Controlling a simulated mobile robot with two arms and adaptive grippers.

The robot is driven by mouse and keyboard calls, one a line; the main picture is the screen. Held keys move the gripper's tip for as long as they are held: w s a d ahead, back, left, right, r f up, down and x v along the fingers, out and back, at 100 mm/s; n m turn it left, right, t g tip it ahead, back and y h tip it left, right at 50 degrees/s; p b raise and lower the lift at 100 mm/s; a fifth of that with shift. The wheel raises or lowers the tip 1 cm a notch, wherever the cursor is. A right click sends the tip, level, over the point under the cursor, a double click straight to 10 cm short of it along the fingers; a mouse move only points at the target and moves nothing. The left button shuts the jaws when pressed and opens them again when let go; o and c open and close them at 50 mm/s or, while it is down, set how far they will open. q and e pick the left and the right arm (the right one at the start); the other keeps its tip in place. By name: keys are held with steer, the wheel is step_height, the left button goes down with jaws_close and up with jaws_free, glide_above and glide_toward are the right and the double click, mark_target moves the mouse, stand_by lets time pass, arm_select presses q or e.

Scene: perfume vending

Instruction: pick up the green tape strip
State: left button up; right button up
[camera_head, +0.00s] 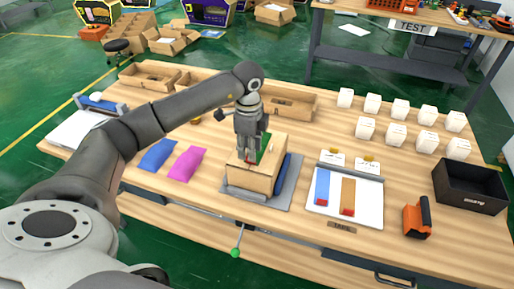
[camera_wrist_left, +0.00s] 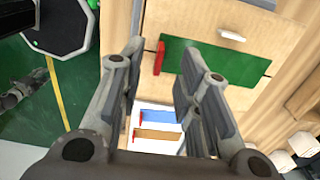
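The green tape strip (camera_head: 265,151) lies on top of a wooden box (camera_head: 250,180), partly hidden by my left gripper (camera_head: 249,157). In the left wrist view the green tape strip (camera_wrist_left: 225,65) has a red end (camera_wrist_left: 159,58). My left gripper (camera_wrist_left: 163,52) is open there, with the red end showing between its fingertips and the green part reaching right behind the right finger. I cannot tell whether the fingers touch the strip. Nothing shows held. My right gripper is not in view.
The box stands on a grey board (camera_head: 277,200). A white tray (camera_head: 331,209) with a blue strip (camera_head: 322,186) and a brown strip (camera_head: 347,194) is to its right. A black bin (camera_head: 470,186), an orange tool (camera_head: 417,218) and several white boxes (camera_head: 398,109) stand farther right.

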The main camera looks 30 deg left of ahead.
arm_select(q)
steer(key=shift+d+f+p, duration=0.1)
steer(key=shift+f+p, duration=0.4)
steer(key=shift+f, duration=1.4)
jaws_close()
steer(key=shift+r, duration=0.1)
steer(key=shift+w+r+b, duration=0.1)
steer(key=shift+r+b, duration=0.3)
steer(key=shift+s+d+r+b, duration=0.1)
steer(key=shift+s+r+b, duration=0.1)
steer(key=shift+r+b, duration=0.75)
steer(key=s+d+r+p, duration=0.2)
steer(key=s+d+r, duration=0.2)
steer(key=s+r, duration=0.9)
steer(key=shift+r, duration=1.15)
